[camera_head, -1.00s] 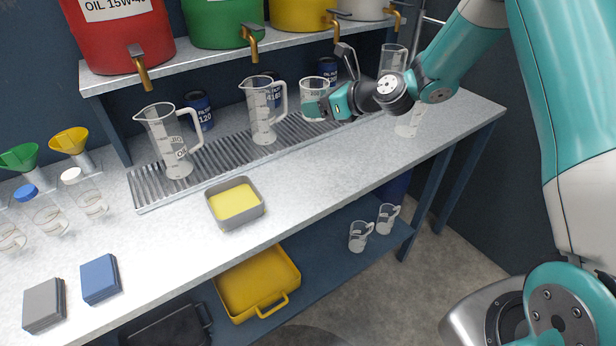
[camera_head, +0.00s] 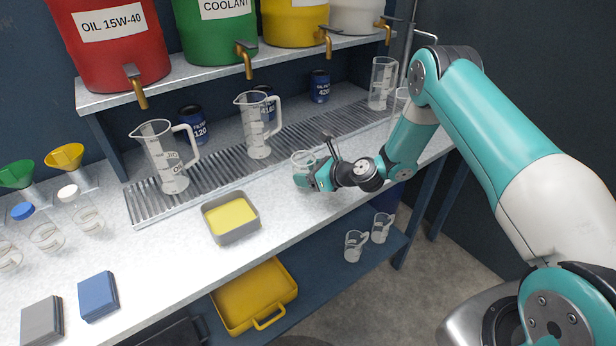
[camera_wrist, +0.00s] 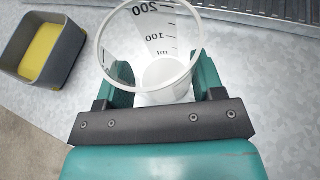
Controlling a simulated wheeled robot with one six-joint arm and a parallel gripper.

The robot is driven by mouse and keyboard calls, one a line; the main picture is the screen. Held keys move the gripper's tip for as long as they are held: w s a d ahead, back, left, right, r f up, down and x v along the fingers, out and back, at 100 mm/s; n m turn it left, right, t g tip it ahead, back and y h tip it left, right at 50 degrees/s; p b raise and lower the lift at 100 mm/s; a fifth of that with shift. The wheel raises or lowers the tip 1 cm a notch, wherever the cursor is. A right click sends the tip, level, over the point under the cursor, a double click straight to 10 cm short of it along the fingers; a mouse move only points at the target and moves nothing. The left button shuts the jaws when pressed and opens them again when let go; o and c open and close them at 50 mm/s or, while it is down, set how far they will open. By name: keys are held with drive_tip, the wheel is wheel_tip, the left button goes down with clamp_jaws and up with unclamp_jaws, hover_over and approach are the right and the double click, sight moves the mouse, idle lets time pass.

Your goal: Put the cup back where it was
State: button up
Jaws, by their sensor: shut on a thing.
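The cup (camera_wrist: 152,45) is clear, with black marks up to 200 ml. In the head view its rim (camera_head: 303,158) shows just behind my gripper (camera_head: 306,178), over the counter in front of the drip grate. In the wrist view my gripper (camera_wrist: 163,88) has one teal finger on each side of the cup and is shut on it. The cup looks about upright. I cannot tell whether its base touches the counter. Two smaller clear cups, a left one (camera_head: 355,246) and a right one (camera_head: 381,228), stand on the lower shelf.
A grey tray with a yellow pad (camera_head: 231,215) lies left of my gripper. Two measuring jugs (camera_head: 168,160) (camera_head: 257,125) stand on the grate (camera_head: 210,170). A tall clear cylinder (camera_head: 382,82) stands at the back right. Taps overhang the grate. Counter between tray and gripper is clear.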

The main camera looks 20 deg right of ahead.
drive_tip(key=shift+f, duration=0.95)
drive_tip(key=shift+f, duration=0.2)
drive_tip(key=o, duration=1.1)
drive_tip(key=shift+r, duration=0.1)
drive_tip(key=shift+r, duration=0.1)
